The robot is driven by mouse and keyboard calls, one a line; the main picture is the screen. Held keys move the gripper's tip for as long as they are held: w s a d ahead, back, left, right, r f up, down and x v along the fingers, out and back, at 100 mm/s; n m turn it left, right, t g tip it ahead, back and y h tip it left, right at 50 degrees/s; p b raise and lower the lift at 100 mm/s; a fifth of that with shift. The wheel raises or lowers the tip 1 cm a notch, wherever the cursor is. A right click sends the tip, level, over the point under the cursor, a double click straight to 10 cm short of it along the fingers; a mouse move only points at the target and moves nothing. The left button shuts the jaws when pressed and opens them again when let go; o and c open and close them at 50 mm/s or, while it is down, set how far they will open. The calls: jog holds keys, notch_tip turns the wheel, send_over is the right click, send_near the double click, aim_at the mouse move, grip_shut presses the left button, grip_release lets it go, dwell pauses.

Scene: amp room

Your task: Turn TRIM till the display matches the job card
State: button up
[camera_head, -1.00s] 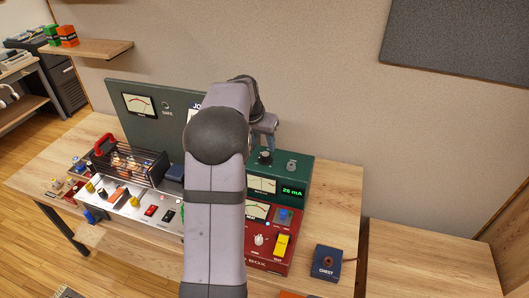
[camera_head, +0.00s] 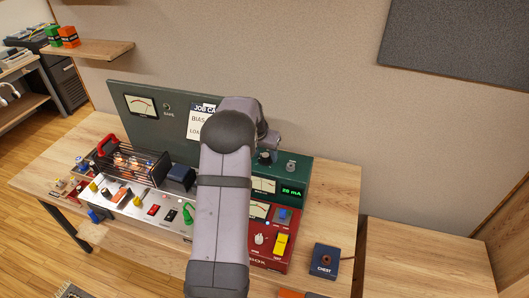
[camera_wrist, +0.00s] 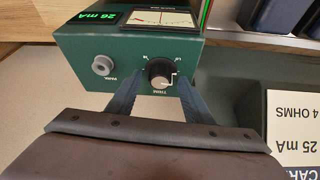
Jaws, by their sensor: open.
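The black TRIM knob (camera_wrist: 159,73) with a pale pointer line is on the green box (camera_wrist: 105,45). The box's green display (camera_wrist: 98,16) appears upside down in the wrist view and reads 26 mA; it also shows in the head view (camera_head: 292,191). The white job card (camera_wrist: 292,130) reads 25 mA and 4 OHMS; in the head view the card (camera_head: 195,125) is partly hidden by my arm. My gripper (camera_wrist: 159,88) is open, with one finger on each side of the TRIM knob. I cannot tell whether the fingers touch it.
A grey PARK knob (camera_wrist: 103,66) is beside TRIM. A meter (camera_wrist: 160,18) is set in the same box. The red box (camera_head: 275,238) stands in front, with a yellow switch (camera_head: 281,243). A blue CHEST box (camera_head: 325,262) is at the right.

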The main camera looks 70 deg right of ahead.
jog(key=shift+c, duration=0.6)
jog(key=c, duration=1)
jog(key=shift+o, duration=0.2)
jog(key=shift+s+n+t, duration=0.1)
jog(key=shift+n+t, duration=0.3)
jog(key=shift+n, duration=0.6)
jog(key=o, duration=1.1)
